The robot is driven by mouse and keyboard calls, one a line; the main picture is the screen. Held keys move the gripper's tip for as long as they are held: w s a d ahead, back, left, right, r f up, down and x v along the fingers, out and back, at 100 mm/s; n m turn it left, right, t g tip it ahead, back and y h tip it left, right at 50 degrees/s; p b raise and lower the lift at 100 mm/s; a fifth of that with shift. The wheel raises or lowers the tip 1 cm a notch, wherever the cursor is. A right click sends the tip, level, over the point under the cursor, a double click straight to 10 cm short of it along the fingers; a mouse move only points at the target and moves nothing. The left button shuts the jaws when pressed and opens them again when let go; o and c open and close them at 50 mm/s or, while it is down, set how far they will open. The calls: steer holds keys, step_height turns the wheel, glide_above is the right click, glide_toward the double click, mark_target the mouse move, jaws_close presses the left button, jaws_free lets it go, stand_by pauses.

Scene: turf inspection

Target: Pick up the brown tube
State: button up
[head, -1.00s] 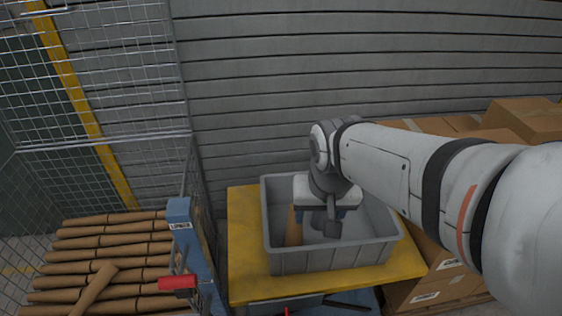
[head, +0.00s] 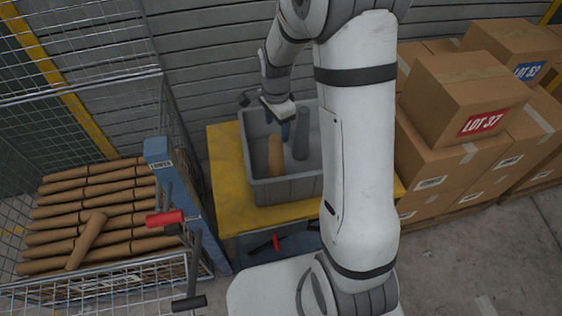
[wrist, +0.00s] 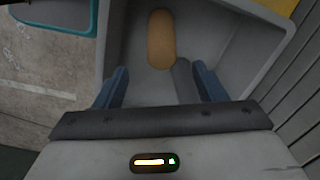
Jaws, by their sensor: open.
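A brown tube (head: 276,155) stands or leans inside the grey bin (head: 290,190), near its left side. In the wrist view the brown tube (wrist: 161,40) shows beyond my fingertips, roughly centred between them. A grey tube (head: 302,138) is beside it in the bin and also shows in the wrist view (wrist: 184,82), near the right finger. My gripper (head: 285,130) is over the back part of the bin, its blue fingers apart with nothing held between them. In the wrist view my gripper (wrist: 163,80) is open.
The bin stands on a yellow-topped table (head: 226,175). At left, a mesh cage (head: 150,270) holds several brown tubes (head: 100,205), beside a blue post (head: 180,195) and a red-handled part (head: 166,218). Cardboard boxes (head: 465,95) are stacked at right; a slatted wall is behind.

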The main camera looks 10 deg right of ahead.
mark_target(276, 137)
step_height(276, 137, down, 7)
steer(key=shift+w+a+r, duration=0.1)
steer(key=shift+a, duration=0.05)
steer(key=shift+c, duration=0.4)
steer(key=c, duration=1.2)
